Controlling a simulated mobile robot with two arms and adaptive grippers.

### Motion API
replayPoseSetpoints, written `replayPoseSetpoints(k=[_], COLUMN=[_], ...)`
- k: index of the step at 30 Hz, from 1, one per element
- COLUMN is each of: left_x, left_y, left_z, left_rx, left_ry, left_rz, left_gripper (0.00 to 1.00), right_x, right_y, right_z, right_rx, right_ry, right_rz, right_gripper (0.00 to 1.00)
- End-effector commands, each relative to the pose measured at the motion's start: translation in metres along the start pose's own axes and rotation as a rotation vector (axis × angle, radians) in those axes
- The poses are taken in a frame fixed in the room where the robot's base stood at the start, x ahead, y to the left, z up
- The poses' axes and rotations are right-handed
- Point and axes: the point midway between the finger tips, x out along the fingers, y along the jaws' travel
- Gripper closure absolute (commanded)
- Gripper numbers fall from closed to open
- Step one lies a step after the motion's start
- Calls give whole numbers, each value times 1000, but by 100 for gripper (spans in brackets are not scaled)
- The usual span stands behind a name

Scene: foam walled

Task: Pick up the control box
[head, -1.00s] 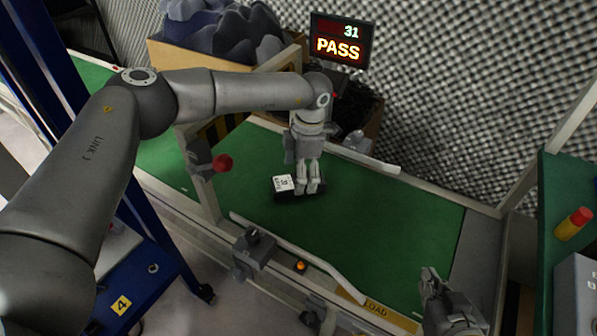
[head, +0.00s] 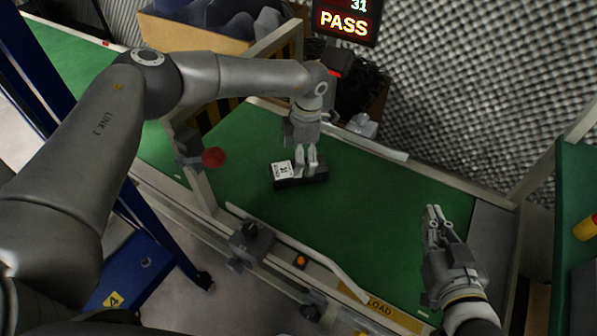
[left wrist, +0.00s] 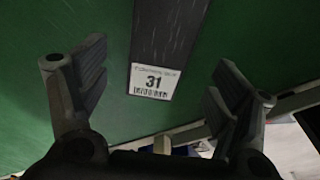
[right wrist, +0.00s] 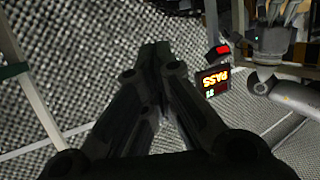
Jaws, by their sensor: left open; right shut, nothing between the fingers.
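The control box is a flat black box (head: 314,179) with a white label printed 31, lying on the green belt. It also shows in the left wrist view (left wrist: 172,30), its labelled end toward the camera. My left gripper (head: 306,172) points down at the box, and its fingers overlap the box in the head view. In the left wrist view the gripper (left wrist: 155,90) is open, one finger on each side of the box with gaps. I cannot tell the exact fingertip height. My right gripper (head: 433,210) is shut and empty over the belt's right part, also seen in the right wrist view (right wrist: 158,50).
The green belt (head: 375,200) has free room right of the box. White guide rails (head: 300,250) run along both sides. A display (head: 346,20) reads PASS at the back. A foam wall (head: 480,100) stands behind.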

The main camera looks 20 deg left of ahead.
Motion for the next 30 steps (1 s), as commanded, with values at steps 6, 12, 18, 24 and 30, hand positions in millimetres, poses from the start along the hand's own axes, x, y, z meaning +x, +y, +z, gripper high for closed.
replayPoseSetpoints(k=[6, 12, 18, 24, 30], left_x=[16, 32, 48, 51, 51], left_y=[0, 0, 0, 1, 1], left_z=[3, 6, 6, 6, 6], left_rx=[0, 1, 0, 0, 0], left_ry=[0, 1, 0, 0, 0], left_rz=[0, -1, -1, 0, 0], left_gripper=[16, 16, 16, 16, 20], right_x=[3, 0, -6, -9, -9], right_y=[-4, -8, -11, -11, -11], right_z=[-23, -53, -75, -82, -82], right_rx=[2, 4, 7, 8, 8], right_ry=[128, 290, 410, 448, 447], right_rz=[-8, -18, -24, -26, -26], right_gripper=[100, 100, 100, 100, 100])
